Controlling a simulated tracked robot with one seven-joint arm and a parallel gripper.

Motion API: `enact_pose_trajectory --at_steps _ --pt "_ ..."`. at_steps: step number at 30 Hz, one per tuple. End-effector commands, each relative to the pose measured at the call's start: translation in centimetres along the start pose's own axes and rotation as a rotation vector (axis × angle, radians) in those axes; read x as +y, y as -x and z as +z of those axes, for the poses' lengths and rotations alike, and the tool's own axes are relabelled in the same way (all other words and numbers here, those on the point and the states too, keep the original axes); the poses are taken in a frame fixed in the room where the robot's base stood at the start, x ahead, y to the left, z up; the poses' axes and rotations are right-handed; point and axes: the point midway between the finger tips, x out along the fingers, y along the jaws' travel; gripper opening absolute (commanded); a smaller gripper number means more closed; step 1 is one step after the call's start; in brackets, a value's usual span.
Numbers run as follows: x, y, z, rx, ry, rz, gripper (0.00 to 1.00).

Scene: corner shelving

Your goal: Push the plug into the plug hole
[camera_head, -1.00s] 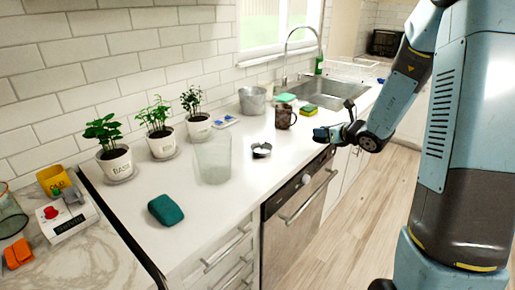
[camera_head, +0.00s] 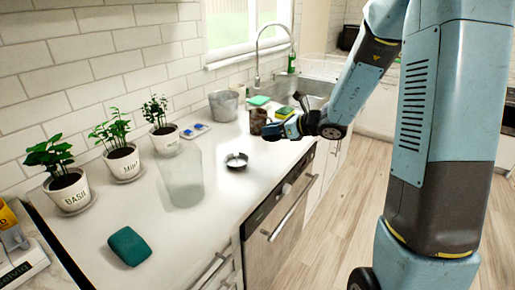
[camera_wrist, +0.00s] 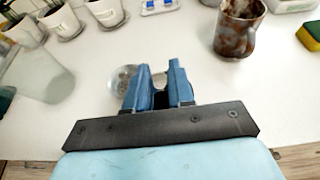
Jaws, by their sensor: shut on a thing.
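My gripper (camera_head: 270,134) hangs over the counter's front part, near the brown mug, in the head view. I cannot tell whether this is the plug. A small round metal dish (camera_head: 237,160) lies on the counter; it also shows behind the fingers in the wrist view (camera_wrist: 122,77). The sink (camera_head: 318,67) is at the far end of the counter, partly behind my arm. Its plug hole is not visible.
The brown mug (camera_head: 258,121) stands close to my gripper, a green and yellow sponge (camera_head: 284,113) beyond it. A clear glass vessel (camera_head: 181,180), potted herbs (camera_head: 122,160) and a metal pot (camera_head: 223,105) stand on the counter. The tap (camera_head: 258,60) rises behind the sink.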

Motion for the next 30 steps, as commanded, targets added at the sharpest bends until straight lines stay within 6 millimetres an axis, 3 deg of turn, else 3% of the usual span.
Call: enact_pose_trajectory --at_steps 6,12,20,30 --pt "-0.3 -3.8 -1.8 0.002 -0.004 0.004 0.00" --pt "-0.6 -6.1 -3.0 0.001 -0.001 0.002 0.00" --pt "-0.6 -7.1 -3.6 0.001 0.000 0.002 0.00" --pt "-0.7 -8.5 -6.6 0.000 -0.001 0.001 0.00"
